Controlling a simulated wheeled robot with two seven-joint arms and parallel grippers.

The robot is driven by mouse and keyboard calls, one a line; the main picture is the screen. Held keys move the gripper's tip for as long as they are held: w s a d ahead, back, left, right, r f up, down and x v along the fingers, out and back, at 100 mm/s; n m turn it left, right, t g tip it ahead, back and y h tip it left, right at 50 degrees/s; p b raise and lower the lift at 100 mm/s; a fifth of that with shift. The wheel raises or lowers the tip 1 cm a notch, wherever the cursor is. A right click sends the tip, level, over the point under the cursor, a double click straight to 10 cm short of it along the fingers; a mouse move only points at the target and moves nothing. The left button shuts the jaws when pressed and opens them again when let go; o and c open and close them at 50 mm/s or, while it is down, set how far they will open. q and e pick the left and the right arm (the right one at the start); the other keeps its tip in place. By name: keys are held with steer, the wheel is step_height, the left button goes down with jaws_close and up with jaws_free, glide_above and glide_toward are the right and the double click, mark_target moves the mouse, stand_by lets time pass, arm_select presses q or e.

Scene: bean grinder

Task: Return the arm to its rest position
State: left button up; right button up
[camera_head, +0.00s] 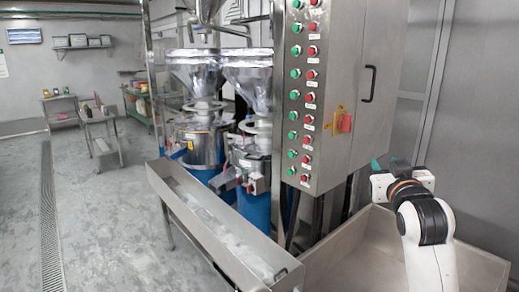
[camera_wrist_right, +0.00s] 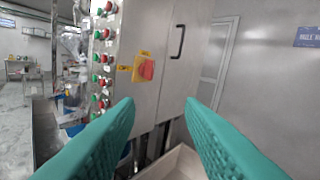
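My right arm comes in from the lower right of the head view, white with a dark joint and an orange ring. Its gripper (camera_head: 378,168) is raised in front of the control cabinet, above the steel trough, and its fingers are mostly hidden by the wrist. In the right wrist view the two teal fingers of the right gripper (camera_wrist_right: 160,125) stand wide apart with nothing between them. My left arm and gripper are in neither view.
The steel control cabinet (camera_head: 345,85) has red and green buttons and a red switch (camera_head: 345,123). A steel trough (camera_head: 365,240) lies below my right arm. A long narrow trough (camera_head: 215,225) and grinders (camera_head: 195,140) stand left of the cabinet.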

steer(key=s+a+f+n+g+y, duration=0.15)
steer(key=s+f, duration=0.25)
steer(key=f, duration=0.6)
steer(key=s+a+f+m+g, duration=0.1)
steer(key=s+f+g, duration=0.2)
steer(key=f, duration=0.7)
steer(key=s+a+f+g, duration=0.2)
steer(key=s+f+g, duration=0.1)
steer(key=s+f, duration=0.55)
steer(key=s+a+f+n+g+y, duration=0.1)
steer(key=s+f+g, duration=0.4)
steer(key=s, duration=0.7)
steer(key=s+a+f+g, duration=0.2)
steer(key=s+f, duration=0.7)
steer(key=s, duration=0.2)
step_height(320, 180, down, 24)
steer(key=g, duration=0.2)
steer(key=s+d+f, duration=0.3)
steer(key=s+f, duration=1.4)
steer(key=shift+n+g, duration=0.35)
